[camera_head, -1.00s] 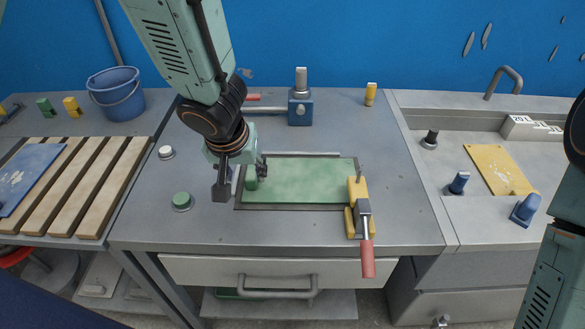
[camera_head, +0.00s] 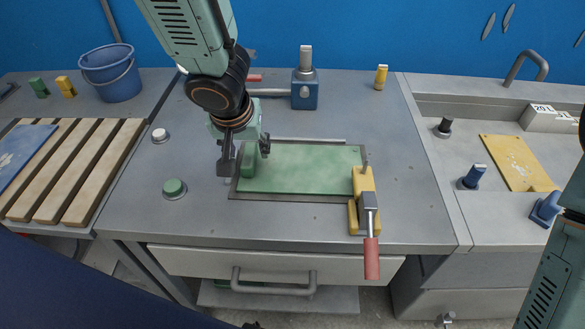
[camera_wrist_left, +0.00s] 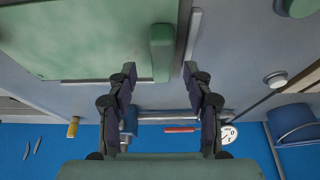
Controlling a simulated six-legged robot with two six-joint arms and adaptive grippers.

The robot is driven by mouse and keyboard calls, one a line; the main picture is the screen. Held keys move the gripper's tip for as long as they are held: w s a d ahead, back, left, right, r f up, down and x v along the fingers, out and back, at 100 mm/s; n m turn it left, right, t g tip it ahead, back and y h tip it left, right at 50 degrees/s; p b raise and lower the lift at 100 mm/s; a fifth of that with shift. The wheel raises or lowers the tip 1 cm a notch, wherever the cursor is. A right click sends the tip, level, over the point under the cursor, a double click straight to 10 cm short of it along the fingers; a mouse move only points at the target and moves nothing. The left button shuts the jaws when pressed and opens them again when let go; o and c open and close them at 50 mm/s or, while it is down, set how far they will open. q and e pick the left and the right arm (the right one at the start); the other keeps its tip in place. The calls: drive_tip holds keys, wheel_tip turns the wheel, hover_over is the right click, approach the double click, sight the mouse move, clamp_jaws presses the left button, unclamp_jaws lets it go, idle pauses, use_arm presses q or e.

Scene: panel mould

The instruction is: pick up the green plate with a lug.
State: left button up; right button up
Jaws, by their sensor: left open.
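The green plate (camera_head: 305,170) lies flat in a grey frame on the bench, with its raised green lug (camera_head: 249,160) at its left end. The plate (camera_wrist_left: 90,40) and lug (camera_wrist_left: 162,52) also show in the left wrist view. My left gripper (camera_head: 244,164) is open at the lug, its fingers on either side of it in the head view. In the wrist view the fingertips (camera_wrist_left: 160,72) are apart and the lug lies between and beyond them, nearer the left finger. I cannot tell whether they touch. My right gripper is out of view.
A yellow toggle clamp (camera_head: 363,200) with a red handle stands at the plate's right end. A green button (camera_head: 174,188) and a white button (camera_head: 160,135) are left of the plate. A blue post block (camera_head: 305,90) stands behind. The bench front is clear.

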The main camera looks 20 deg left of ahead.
sight(248, 156)
use_arm(q)
drive_tip(key=shift+a+f+b, duration=0.2)
drive_tip(key=shift+f+b, duration=0.55)
drive_tip(key=shift+f, duration=0.25)
drive_tip(key=shift+w+f, duration=0.15)
drive_tip(key=shift+f, duration=0.25)
drive_tip(key=shift+w+f+b, duration=0.15)
drive_tip(key=shift+f+b, duration=0.1)
drive_tip(key=shift+b, duration=0.15)
drive_tip(key=shift+w+f, duration=0.25)
drive_tip(key=shift+w, duration=0.15)
drive_tip(key=shift+s+a+r, duration=0.1)
drive_tip(key=shift+s, duration=0.2)
drive_tip(key=shift+c, duration=0.8)
drive_tip(key=shift+w, duration=0.2)
drive_tip(key=c, duration=0.5)
drive_tip(key=shift+s, duration=0.1)
drive_tip(key=c, duration=0.4)
clamp_jaws()
